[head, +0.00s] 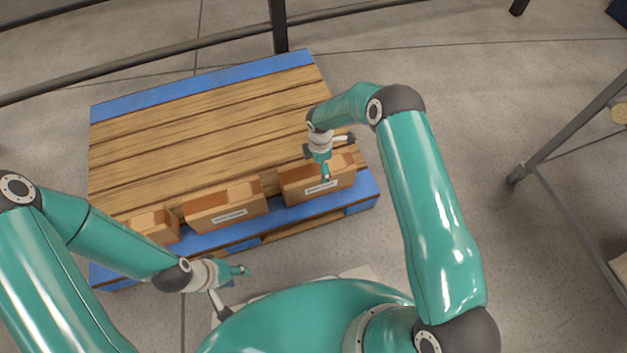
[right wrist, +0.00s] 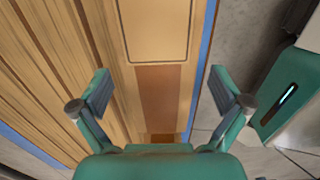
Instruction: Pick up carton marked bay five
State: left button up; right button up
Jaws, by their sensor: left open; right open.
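Each of the right and middle ones has a white label; the print is too small to read, so I cannot tell which is bay five. My right gripper (head: 338,158) is open over the right carton, partly hiding it. In the right wrist view a carton (right wrist: 158,30) lies beyond and between the open fingers (right wrist: 160,78). My left gripper (head: 239,291) is open, off the pallet's near edge. My left arm partly hides the left carton.
The pallet has wooden slats and blue edge boards, and its middle and back are clear. A dark rail (head: 150,58) runs behind it. A metal-framed stand (head: 565,145) is at the right. Grey floor (head: 450,95) lies open between.

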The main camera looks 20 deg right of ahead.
jog(key=shift+w+a+f+b, duration=0.15)
jog(key=shift+f+b, duration=0.4)
jog(key=shift+f, duration=0.8)
jog(key=shift+s+a+f+b, duration=0.1)
jog(key=shift+f+b, duration=0.45)
jog(key=shift+f, duration=0.8)
jog(key=shift+c, duration=0.2)
jog(key=shift+r, duration=0.1)
jog(key=c, duration=1.2)
